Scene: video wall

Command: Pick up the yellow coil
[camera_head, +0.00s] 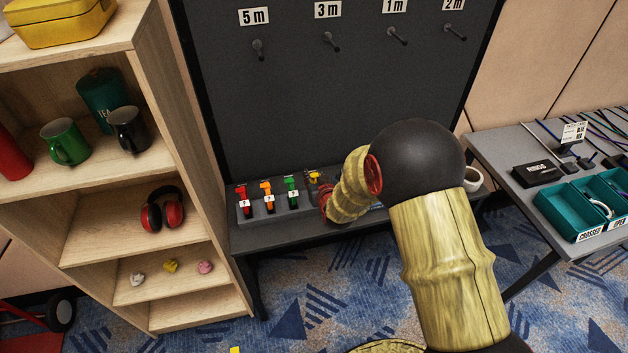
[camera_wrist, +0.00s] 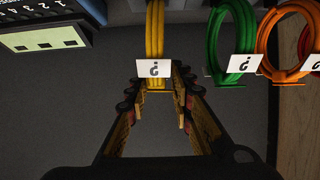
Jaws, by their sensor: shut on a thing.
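The yellow coil (camera_wrist: 155,28) hangs at the top middle of the wrist view, with a white question-mark tag on its lower part. My gripper (camera_wrist: 157,88) has its fingertips on either side of the coil's lower end, below the tag, and is shut on it. In the head view a small part of the yellow coil (camera_head: 315,176) shows at the right end of the coil row. My gripper (camera_head: 326,203) is mostly hidden there by my wrist. I cannot tell whether the coil still touches its stand.
Green (camera_head: 291,190), orange (camera_head: 268,195) and red (camera_head: 244,203) coils stand left of it on the low bench. Above is a dark board with labelled pegs (camera_head: 329,40). A wooden shelf (camera_head: 150,150) is at left. A grey table with teal bins (camera_head: 570,213) is at right.

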